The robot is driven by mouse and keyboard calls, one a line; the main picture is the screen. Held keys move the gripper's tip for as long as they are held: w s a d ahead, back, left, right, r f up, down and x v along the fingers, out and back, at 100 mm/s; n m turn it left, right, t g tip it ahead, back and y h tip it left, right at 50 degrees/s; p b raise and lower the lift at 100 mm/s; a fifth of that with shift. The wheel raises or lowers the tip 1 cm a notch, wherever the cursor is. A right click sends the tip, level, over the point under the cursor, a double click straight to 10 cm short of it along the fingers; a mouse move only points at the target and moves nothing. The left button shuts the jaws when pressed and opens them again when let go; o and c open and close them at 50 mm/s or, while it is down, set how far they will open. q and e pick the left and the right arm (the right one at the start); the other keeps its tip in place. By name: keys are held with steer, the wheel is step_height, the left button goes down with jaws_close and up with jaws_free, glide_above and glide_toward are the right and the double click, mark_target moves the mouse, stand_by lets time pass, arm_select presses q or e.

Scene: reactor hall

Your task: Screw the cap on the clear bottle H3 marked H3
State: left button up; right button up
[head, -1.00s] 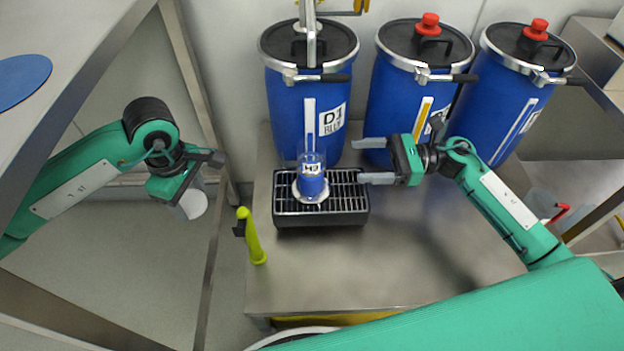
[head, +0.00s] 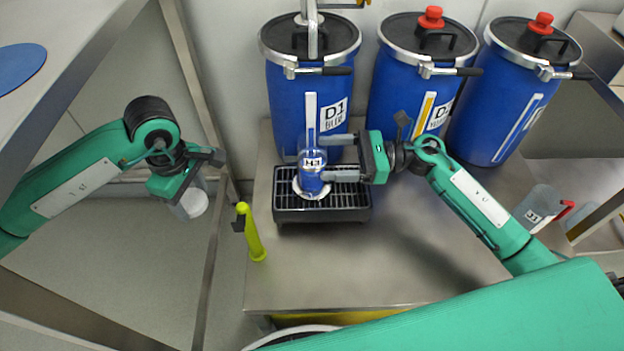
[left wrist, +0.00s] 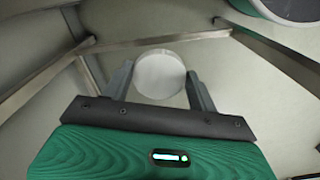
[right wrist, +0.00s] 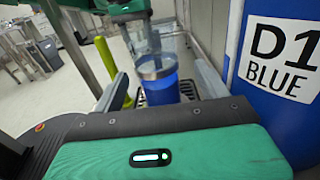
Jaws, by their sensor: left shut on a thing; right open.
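The clear bottle H3 (head: 312,182) stands upright on the black drip tray (head: 322,215), with blue contents and a white H3 label. It also shows in the right wrist view (right wrist: 158,88), its top uncovered. My right gripper (head: 325,158) is open, its fingers level with the bottle, one on either side at the tips; contact cannot be told. My left gripper (head: 188,198) is shut on a white round thing that looks like the cap (head: 194,204), held in the air left of the table. Its white face shows between the fingers in the left wrist view (left wrist: 161,74).
Three blue drums stand along the back; the left drum (head: 290,110), marked D1 BLUE, is behind the bottle. A yellow-green upright handle (head: 251,235) stands left of the tray. A jug with a red handle (head: 540,208) is at the right. The table's front is clear.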

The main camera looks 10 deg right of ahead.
mark_target(312, 161)
steer(key=a, duration=0.3)
steer(key=a+b, duration=0.1)
steer(key=shift+w+a+f, duration=0.2)
steer(key=shift+a+f, duration=0.05)
steer(key=shift+a, duration=0.05)
jaws_close()
